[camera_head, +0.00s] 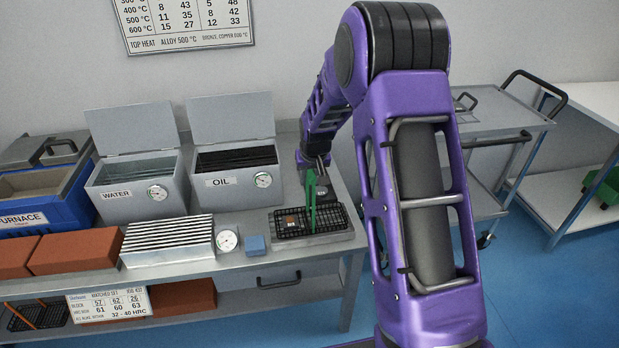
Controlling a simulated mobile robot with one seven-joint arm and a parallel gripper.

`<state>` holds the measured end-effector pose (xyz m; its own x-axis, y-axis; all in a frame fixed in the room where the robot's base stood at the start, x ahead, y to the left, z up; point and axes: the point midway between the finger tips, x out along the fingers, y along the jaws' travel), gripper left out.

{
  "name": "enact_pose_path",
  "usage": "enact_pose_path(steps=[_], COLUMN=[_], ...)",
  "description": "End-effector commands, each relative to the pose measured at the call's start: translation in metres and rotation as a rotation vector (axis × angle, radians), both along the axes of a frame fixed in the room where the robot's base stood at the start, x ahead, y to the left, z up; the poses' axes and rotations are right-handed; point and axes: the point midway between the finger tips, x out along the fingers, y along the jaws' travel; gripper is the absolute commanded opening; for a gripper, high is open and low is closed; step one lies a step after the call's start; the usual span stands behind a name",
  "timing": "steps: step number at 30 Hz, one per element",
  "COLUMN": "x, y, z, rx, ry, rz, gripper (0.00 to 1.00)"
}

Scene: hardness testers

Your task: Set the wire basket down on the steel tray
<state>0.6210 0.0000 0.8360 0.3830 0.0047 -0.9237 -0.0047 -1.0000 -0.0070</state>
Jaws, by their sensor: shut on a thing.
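The black wire basket (325,225) is at the right end of the steel bench, with a small brownish piece (290,220) inside it. A green upright piece (311,204) rises from the basket towards my gripper (314,177). My gripper is above the basket and shut on it, seemingly by this green upright; the fingertips are small and partly hidden. The steel tray (313,241) lies directly under the basket, with its front rim showing. I cannot tell whether the basket touches the tray or hangs just above it.
The oil tank (221,197) and water tank (117,206) stand behind and left, lids up. A small blue block (254,244), a dial (227,241) and a finned metal rack (168,240) are left of the tray. A steel cart (500,120) stands right.

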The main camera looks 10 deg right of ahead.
Motion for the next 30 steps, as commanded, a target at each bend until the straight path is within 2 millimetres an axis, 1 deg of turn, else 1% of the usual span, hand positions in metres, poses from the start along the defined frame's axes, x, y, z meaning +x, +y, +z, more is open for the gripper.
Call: enact_pose_path(steps=[3,4,8,9,10,17,20,23,26,30], x=[0.001,0.001,0.001,0.001,0.001,-0.001,-0.001,-0.005,-0.011,-0.024], y=[0.0,0.0,0.0,0.0,0.0,0.0,0.0,0.0,0.0,0.0], z=[-0.002,-0.001,-0.001,-0.001,-0.001,-0.003,0.0,0.01,0.027,0.06], rx=[0.0,0.0,0.0,0.0,0.0,0.0,0.0,0.0,0.0,0.0], ry=[-0.003,-0.003,-0.003,-0.002,-0.002,0.003,0.001,0.0,-0.002,-0.005], rz=[0.0,0.0,0.0,0.0,0.0,0.0,0.0,0.0,0.0,0.0], gripper=[0.0,0.29,0.52,0.6,0.62,0.62,0.62,0.62,0.62,0.62])
